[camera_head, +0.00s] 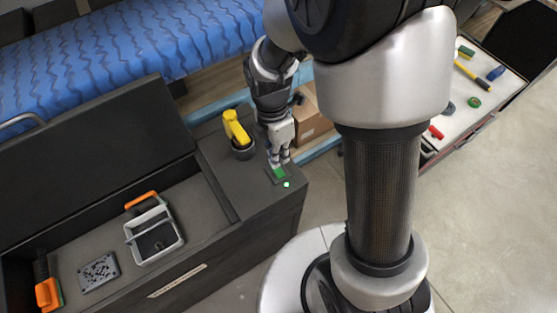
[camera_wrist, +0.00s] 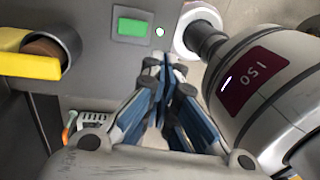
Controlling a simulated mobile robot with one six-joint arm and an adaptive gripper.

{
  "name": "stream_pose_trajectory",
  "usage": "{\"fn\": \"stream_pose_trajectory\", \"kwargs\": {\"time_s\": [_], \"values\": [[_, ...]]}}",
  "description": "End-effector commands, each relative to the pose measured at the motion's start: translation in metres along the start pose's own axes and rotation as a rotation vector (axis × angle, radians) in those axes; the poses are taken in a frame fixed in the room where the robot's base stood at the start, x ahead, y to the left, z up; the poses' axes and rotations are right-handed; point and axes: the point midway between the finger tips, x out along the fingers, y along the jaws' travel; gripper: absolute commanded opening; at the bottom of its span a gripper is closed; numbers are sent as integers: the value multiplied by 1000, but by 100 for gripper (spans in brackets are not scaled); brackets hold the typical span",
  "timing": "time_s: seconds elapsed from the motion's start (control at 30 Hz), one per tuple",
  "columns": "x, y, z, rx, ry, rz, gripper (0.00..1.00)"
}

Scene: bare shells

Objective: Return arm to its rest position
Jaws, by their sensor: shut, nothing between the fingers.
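My arm reaches down in the head view, with my gripper (camera_head: 279,160) low over the right end of the dark chest, close by a small panel with a green rectangle (camera_head: 278,173). The wrist view shows my gripper (camera_wrist: 166,66) with its fingertips together and nothing between them. The green rectangle (camera_wrist: 132,27) lies beyond the fingertips, to their left, with a small bright white-green dot (camera_wrist: 159,31) beside it. Whether the fingertips touch the panel, I cannot tell.
A yellow-handled tool (camera_head: 236,128) stands in a round holder left of my gripper. The open chest holds a grey caddy (camera_head: 154,233) and a grey perforated block (camera_head: 99,271). A cardboard box (camera_head: 311,122) is behind. A tool-strewn bench (camera_head: 460,106) is at right; floor below it is clear.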

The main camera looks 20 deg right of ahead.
Motion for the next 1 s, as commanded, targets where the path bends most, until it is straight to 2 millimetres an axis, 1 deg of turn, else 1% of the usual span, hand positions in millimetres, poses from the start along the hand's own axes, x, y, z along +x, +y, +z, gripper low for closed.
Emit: {"fn": "stream_pose_trajectory", "kwargs": {"time_s": [0.03,0.1,0.2,0.47,0.57,0.67,0.77,0.9,1.0], "values": [[-9,-2,0,1,0,3,0],[-16,-4,0,1,0,2,0],[-21,-6,0,0,0,0,0],[-23,-7,0,0,0,0,0],[-26,-8,1,31,-1,12,0],[-38,-13,3,147,-3,52,0],[-56,-25,5,360,4,119,0],[-79,-52,6,726,46,228,0],[-90,-73,5,988,99,302,0]]}}
